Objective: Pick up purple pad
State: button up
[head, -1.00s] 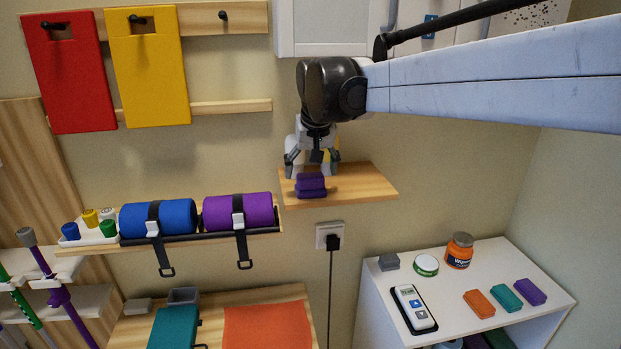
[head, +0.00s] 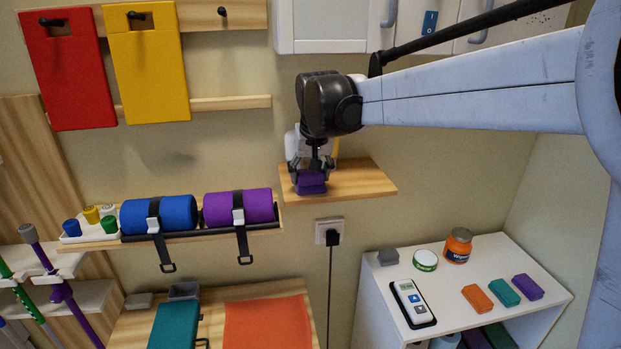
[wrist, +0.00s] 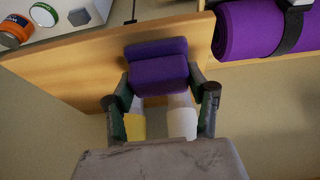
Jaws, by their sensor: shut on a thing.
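Two purple pads sit stacked on the small wooden shelf (head: 365,181) on the wall. My gripper (head: 311,173) has come down over the stack, its fingers on either side of the upper purple pad (head: 311,176). The lower purple pad (head: 311,189) rests on the shelf under it. In the wrist view, the fingers are shut on the nearer, upper purple pad (wrist: 160,75), and the lower pad (wrist: 155,48) shows beyond it. I cannot see a gap between the two pads.
A white bottle (wrist: 182,124) and a yellow one (wrist: 135,127) stand close beside the pads on the shelf. A purple roll (head: 222,208) lies strapped on a rack to the left. A wall cabinet (head: 330,27) hangs above. A white cabinet top (head: 455,310) holds other pads at lower right.

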jog(key=shift+r, duration=0.15)
jog(key=shift+r, duration=0.55)
notch_tip(320, 180, up, 3)
jog(key=shift+f+b, duration=0.1)
jog(key=shift+b, duration=0.5)
jog(key=s+a+r+b, duration=0.2)
jog(key=s+a+r, duration=0.5)
jog(key=s, duration=0.2)
jog(key=shift+a, duration=0.15)
jog(key=shift+s, duration=0.1)
